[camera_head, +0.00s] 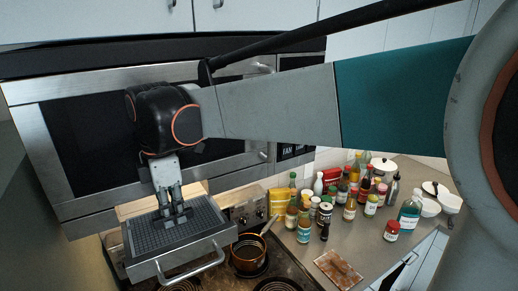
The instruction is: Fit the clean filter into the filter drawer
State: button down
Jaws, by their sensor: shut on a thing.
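The clean filter (157,234) is a flat grey mesh panel. My gripper (175,214) points down onto its upper face near the middle and is shut on it; the exact grip point is hard to see. The filter drawer (205,250) is a metal tray with a bar handle (192,272), pulled out below the wall unit and above the stove. The filter lies within the drawer's outline, roughly level with its rim. I cannot tell whether it is fully seated.
The coil stove (275,268) is below, with a copper pan (249,256) just right of the drawer. Several bottles and jars (325,212) crowd the counter on the right. A cutting board (338,269) lies in front of them. The microwave (85,140) is behind my arm.

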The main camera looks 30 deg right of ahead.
aim_at(173, 214)
jog(key=shift+f, duration=0.95)
jog(key=c, duration=1.7)
grip_release()
jog(key=shift+f, duration=0.1)
jog(key=shift+o, duration=0.2)
notch_tip(173, 214, up, 12)
jog(key=b, duration=0.1)
